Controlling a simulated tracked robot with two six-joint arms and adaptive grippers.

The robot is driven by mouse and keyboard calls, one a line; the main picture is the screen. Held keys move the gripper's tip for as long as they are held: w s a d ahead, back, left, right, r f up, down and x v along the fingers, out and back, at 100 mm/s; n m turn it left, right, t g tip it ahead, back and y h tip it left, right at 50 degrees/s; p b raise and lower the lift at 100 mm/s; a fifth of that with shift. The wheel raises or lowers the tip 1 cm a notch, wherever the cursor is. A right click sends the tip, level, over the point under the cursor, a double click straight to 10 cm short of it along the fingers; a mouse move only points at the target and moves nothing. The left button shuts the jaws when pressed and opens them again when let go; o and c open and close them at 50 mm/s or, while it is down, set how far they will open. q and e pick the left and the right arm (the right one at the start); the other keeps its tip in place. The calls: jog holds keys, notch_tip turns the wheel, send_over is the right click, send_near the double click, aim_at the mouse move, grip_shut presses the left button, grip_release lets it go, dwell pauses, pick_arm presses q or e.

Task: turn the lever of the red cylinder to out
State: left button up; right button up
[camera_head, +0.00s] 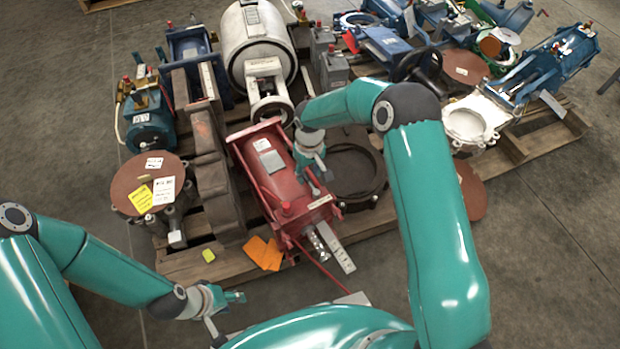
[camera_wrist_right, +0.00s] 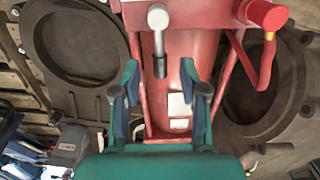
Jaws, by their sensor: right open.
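The red cylinder (camera_head: 272,163) lies on a wooden pallet in the middle of the head view. It fills the middle of the right wrist view (camera_wrist_right: 187,60). A light grey lever (camera_wrist_right: 159,42) with a round hub lies over the red body there, its free end pointing down in the picture, between my fingers' tips. My right gripper (camera_wrist_right: 160,85) is open around the lever's end, with no contact visible. My left gripper (camera_head: 228,309) is open and empty at the bottom, off the pallet.
A round dark flange (camera_head: 352,170) lies right of the cylinder, and a rusty brown casting (camera_head: 218,180) stands close on its left. A red bent pipe (camera_wrist_right: 265,45) rises right of the lever. Orange tags (camera_head: 263,252) lie at the pallet's front edge. Bare floor lies at the right.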

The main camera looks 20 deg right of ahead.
jog(key=shift+f, duration=1.2)
grip_shut()
jog(key=shift+d, duration=0.1)
